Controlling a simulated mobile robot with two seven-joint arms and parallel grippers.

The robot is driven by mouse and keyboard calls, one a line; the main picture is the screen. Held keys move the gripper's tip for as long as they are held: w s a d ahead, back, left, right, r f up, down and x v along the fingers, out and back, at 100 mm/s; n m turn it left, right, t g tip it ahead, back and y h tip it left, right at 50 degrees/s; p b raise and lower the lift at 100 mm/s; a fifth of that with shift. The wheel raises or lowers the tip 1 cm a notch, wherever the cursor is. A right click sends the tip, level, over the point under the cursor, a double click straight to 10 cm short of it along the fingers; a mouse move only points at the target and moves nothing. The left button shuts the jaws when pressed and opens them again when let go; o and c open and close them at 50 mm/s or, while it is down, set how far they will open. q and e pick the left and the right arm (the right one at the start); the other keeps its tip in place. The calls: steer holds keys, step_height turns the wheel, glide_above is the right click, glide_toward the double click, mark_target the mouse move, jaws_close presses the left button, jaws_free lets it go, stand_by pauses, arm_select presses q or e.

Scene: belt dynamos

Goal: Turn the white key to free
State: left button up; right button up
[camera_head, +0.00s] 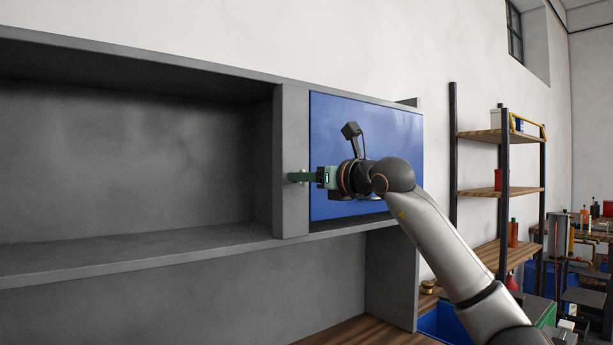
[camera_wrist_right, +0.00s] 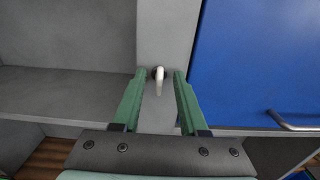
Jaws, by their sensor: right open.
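The white key (camera_wrist_right: 159,82) shows in the right wrist view, a small pale lever hanging roughly straight down from the grey upright (camera_wrist_right: 165,30). My right gripper (camera_wrist_right: 160,75) is open, with one green fingertip on each side of the key and a gap between each finger and it. In the head view my right gripper (camera_head: 291,177) reaches leftward to the grey upright beside the blue panel. There the key is too small or hidden to make out clearly. My left gripper is not in view.
The blue panel (camera_head: 390,140) with a bar handle (camera_wrist_right: 290,123) is right of the upright. An open grey compartment (camera_head: 120,160) lies to the left, above a long shelf edge (camera_head: 130,262). A shelf rack (camera_head: 497,192) stands farther right.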

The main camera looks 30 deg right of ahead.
jaws_close()
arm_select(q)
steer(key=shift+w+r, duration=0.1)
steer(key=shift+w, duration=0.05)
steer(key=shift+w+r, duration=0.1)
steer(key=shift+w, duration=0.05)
arm_select(e)
steer(key=shift+m, duration=0.3)
arm_select(q)
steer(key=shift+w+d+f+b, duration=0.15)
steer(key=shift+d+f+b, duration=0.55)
steer(key=shift+b, duration=0.5)
arm_select(e)
steer(key=m, duration=1.7)
steer(key=shift+d+f, duration=0.2)
steer(key=shift+m, duration=0.3)
